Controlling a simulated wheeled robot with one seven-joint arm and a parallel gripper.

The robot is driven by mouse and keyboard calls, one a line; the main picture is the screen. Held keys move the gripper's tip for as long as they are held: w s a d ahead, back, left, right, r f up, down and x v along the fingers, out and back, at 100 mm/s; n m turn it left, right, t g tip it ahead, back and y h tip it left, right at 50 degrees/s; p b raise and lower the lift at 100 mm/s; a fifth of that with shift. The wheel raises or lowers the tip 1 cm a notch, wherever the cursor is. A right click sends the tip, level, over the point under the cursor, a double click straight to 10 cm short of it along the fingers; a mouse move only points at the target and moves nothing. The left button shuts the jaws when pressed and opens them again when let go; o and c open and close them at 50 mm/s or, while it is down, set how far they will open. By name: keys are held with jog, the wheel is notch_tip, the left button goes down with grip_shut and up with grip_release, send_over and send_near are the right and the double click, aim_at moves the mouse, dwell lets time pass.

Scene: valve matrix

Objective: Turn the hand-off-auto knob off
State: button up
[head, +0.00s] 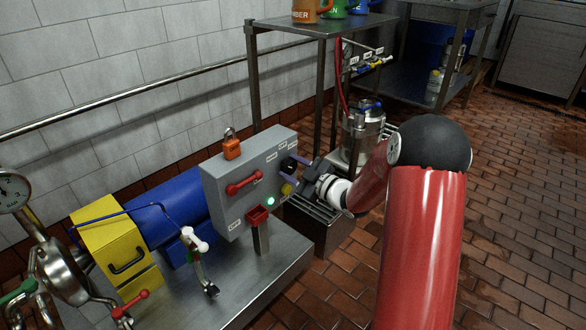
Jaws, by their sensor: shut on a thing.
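The grey control box (225,190) stands on the steel bench, with several small white labels on the upper right of its face. My gripper (287,176) is at the right end of that face, beside the labels, reaching in from the right. It is shut on the hand-off-auto knob at the face. The knob is hidden by the fingers, so its pointer and setting cannot be read. A small yellow part (287,189) shows just below the fingers.
A red lever (245,183), a lit green lamp (270,201) and an orange padlock (231,148) are on the box. A steel rack (254,80) stands behind. Open brick floor (515,200) lies to the right.

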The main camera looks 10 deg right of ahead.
jog(key=shift+m, duration=0.3)
jog(key=m+p, duration=0.2)
jog(key=m, duration=0.2)
jog(key=shift+r+m, duration=0.15)
jog(key=shift+m, duration=0.15)
jog(key=shift+w+d+m+p, duration=0.1)
jog(key=shift+m+p, duration=1)
jog(key=shift+m, duration=1.2)
jog(key=o, duration=1)
jog(key=shift+c, duration=0.2)
jog(key=v, duration=0.8)
